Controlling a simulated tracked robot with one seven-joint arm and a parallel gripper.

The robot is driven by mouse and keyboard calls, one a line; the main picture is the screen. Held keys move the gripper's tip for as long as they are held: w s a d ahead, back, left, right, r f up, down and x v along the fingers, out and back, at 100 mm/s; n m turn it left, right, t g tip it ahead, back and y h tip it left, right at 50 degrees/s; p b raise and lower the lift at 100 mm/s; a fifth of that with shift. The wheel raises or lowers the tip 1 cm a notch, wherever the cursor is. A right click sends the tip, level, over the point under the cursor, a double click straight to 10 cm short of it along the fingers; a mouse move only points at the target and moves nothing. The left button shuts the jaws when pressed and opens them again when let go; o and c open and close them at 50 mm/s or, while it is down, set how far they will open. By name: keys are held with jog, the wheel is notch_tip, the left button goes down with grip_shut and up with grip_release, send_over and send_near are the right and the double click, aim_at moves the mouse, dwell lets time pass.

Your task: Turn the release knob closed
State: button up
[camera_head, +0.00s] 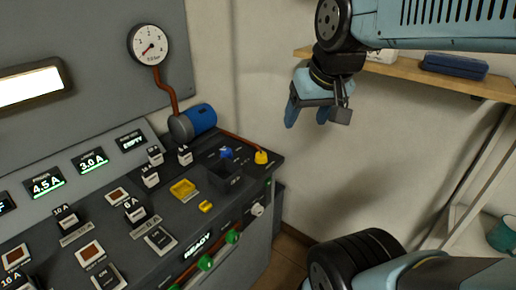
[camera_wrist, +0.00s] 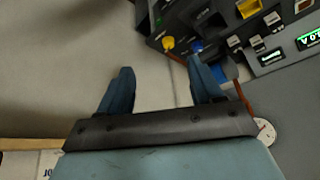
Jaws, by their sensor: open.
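A small blue knob (camera_head: 226,152) stands on the dark console top at its far right part, behind a black open box. A yellow knob-like fitting (camera_head: 261,156) with an orange hose is to its right. I cannot read a label that tells which is the release knob. In the wrist view the yellow fitting (camera_wrist: 168,43) and the blue knob (camera_wrist: 196,46) lie beyond the fingertips. My gripper (camera_head: 307,112) is open and empty, in the air above and right of the console, apart from both. Its two blue fingers (camera_wrist: 160,70) also show in the wrist view.
The console (camera_head: 140,225) carries several switches, a yellow block and lit displays. A blue cylinder (camera_head: 200,118) and a pressure gauge (camera_head: 150,45) stand behind. A wooden shelf (camera_head: 400,66) is on the wall behind my gripper. The air between gripper and console is clear.

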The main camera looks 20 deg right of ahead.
jog(key=shift+o, duration=0.2)
jog(key=w, duration=0.2)
jog(key=w+a+m, duration=0.1)
jog(key=shift+w+a+f+g, duration=0.1)
jog(key=shift+w+f+g, duration=0.05)
jog(key=shift+w+g, duration=0.25)
jog(key=m+g, duration=0.4)
jog(key=m, duration=0.3)
send_over(261, 154)
notch_tip(261, 154, down, 14)
notch_tip(261, 154, down, 14)
